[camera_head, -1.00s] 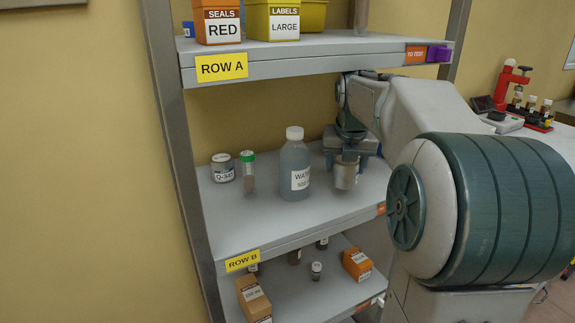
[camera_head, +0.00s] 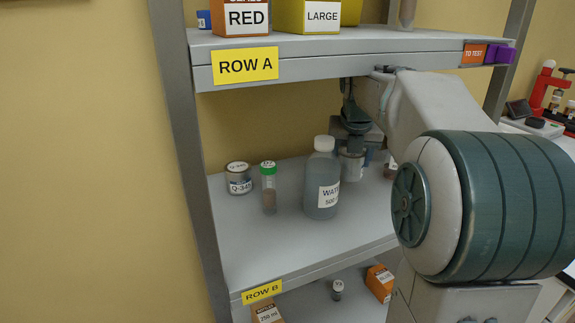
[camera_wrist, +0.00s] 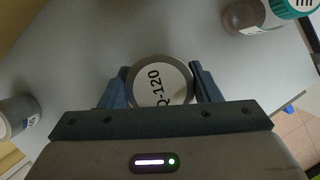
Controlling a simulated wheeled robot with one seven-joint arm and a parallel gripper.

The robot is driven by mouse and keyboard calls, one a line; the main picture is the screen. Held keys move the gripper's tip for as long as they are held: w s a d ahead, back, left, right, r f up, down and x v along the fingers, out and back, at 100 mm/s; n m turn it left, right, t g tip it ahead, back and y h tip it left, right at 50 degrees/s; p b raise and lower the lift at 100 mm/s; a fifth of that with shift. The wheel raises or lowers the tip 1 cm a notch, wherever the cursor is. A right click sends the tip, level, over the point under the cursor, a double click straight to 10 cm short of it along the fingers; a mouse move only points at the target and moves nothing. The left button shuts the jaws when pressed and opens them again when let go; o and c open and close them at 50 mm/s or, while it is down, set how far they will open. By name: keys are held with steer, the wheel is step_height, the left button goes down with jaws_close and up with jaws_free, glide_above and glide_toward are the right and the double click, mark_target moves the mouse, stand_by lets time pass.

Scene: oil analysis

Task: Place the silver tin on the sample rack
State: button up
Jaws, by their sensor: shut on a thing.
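My gripper (camera_head: 352,153) is inside the Row B shelf, just right of and partly behind the water bottle (camera_head: 322,190). It is shut on a silver tin (camera_head: 351,166), which shows partly behind the bottle in the head view. In the wrist view, the tin (camera_wrist: 160,82) sits between both fingers with its lid label "Q-120" facing the camera. A second silver tin (camera_head: 238,182), labelled Q-345, stands at the shelf's left. I cannot make out for certain whether the tin touches the shelf. No sample rack can be clearly identified.
A green-capped tube (camera_head: 268,190) stands between the second tin and the bottle. A teal-lidded jar (camera_wrist: 262,14) is near my gripper. The front of the Row B shelf (camera_head: 300,245) is clear. Red equipment (camera_head: 545,88) stands far right.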

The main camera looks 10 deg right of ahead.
steer(key=w+a, duration=0.2)
steer(key=a, duration=0.2)
steer(key=w+a, duration=0.3)
steer(key=a, duration=0.2)
steer(key=w+a, duration=0.2)
steer(key=a, duration=0.2)
steer(key=shift+w+a+b, duration=0.25)
steer(key=shift+w+b, duration=0.05)
steer(key=shift+w, duration=0.1)
steer(key=shift+a, duration=0.15)
steer(key=shift+f+b, duration=0.75)
steer(key=shift+f, duration=0.95)
steer(key=shift+f, duration=0.15)
steer(key=o, duration=1.1)
steer(key=shift+c, duration=0.2)
